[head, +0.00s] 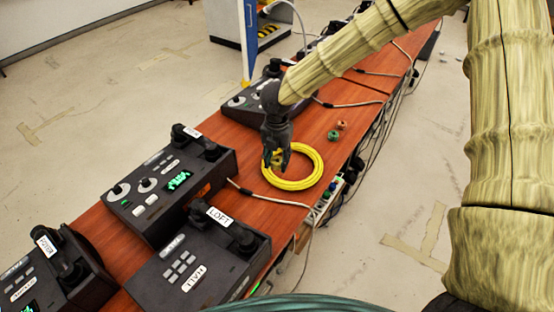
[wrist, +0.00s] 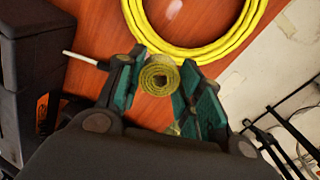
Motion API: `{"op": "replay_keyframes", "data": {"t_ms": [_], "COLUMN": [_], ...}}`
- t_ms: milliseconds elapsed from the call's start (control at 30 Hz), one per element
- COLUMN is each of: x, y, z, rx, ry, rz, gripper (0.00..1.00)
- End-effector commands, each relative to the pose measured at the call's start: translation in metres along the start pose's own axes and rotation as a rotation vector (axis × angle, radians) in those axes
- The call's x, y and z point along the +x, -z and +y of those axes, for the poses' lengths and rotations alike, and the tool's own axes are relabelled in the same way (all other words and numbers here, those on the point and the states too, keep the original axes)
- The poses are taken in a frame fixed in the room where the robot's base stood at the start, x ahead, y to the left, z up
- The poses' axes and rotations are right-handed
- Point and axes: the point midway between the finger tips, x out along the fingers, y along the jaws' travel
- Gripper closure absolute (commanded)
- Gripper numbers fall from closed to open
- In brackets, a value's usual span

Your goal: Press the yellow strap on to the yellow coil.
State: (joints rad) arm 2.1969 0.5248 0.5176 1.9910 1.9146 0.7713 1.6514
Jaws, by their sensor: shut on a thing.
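The yellow coil (head: 314,178) lies flat on the brown table, and its near part also shows in the wrist view (wrist: 205,54). My gripper (head: 276,160) is above the coil's left side in the head view. In the wrist view my gripper (wrist: 157,88) is shut on the yellow strap (wrist: 157,76), a small rolled piece seen end-on between the fingers. I cannot tell whether strap and coil touch.
Dark phones stand left of the coil, one with green lights (head: 178,180) and one labelled LOFT (head: 205,262). Another phone (head: 245,108) stands behind my gripper. Small green (head: 333,135) and orange (head: 341,125) rolls lie behind the coil. Cables run along the table's right edge.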

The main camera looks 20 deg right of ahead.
Motion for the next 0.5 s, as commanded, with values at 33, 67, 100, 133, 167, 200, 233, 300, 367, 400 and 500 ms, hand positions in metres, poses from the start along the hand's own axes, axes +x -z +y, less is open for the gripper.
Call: {"op": "replay_keyframes", "data": {"t_ms": [33, 67, 100, 133, 167, 200, 233, 300, 367, 400, 500], "x": [0.0, 0.001, 0.001, 0.002, 0.003, 0.005, 0.006, 0.01, 0.013, 0.016, 0.024], "y": [0.0, 0.0, 0.0, 0.0, 0.0, 0.0, 0.0, 0.0, 0.0, 0.0, 0.0], "z": [0.0, 0.0, 0.0, 0.0, 0.0, 0.0, 0.0, 0.0, 0.0, 0.0, 0.0], "rx": [0.01, 0.014, 0.017, 0.018, 0.018, 0.017, 0.017, 0.016, 0.016, 0.016, 0.015], "ry": [0.0, 0.0, 0.0, 0.0, 0.0, 0.0, 0.0, 0.0, 0.0, 0.0, 0.0], "rz": [0.0, 0.0, 0.0, 0.0, 0.0, 0.0, 0.0, 0.0, 0.001, 0.001, 0.001], "gripper": [0.75, 0.75, 0.75, 0.75, 0.75, 0.75, 0.75, 0.75, 0.75, 0.75, 0.75]}}
